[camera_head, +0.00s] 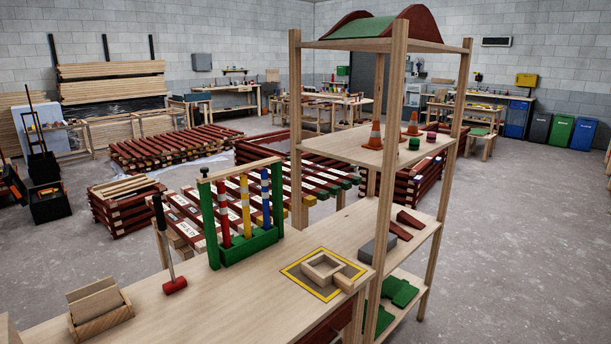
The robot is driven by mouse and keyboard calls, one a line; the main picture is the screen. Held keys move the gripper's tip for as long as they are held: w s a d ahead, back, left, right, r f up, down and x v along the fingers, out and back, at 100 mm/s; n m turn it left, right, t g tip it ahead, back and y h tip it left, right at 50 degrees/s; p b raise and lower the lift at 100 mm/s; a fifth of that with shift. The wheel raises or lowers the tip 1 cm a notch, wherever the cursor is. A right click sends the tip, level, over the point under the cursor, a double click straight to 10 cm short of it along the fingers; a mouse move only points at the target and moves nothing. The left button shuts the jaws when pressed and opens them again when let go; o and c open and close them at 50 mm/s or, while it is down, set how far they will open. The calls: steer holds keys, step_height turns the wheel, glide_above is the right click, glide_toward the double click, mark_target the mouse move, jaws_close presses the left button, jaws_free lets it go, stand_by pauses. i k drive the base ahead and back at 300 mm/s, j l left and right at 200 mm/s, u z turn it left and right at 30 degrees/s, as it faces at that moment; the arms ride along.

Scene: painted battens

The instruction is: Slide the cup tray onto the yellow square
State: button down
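A small square wooden tray (315,279) with low walls stands on the workbench, and I take it for the cup tray. It sits inside the yellow square (299,283), a yellow outline on the bench top. No cup shows in the tray. My gripper is not in this view.
A green rack (250,247) with striped posts stands behind left of the tray. A red mallet (175,285) and a wooden holder (99,311) are farther left on the bench (225,310). A tall shelf (383,200) stands close on the right.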

mark_target(323, 269)
steer(key=k+j+z, duration=0.15)
steer(key=j, duration=0.2)
steer(key=i+l+z, duration=0.15)
steer(key=i+z, duration=0.2)
steer(key=i, duration=0.35)
steer(key=i+j+z, duration=0.25)
steer(key=i, duration=0.3)
steer(key=l, duration=0.1)
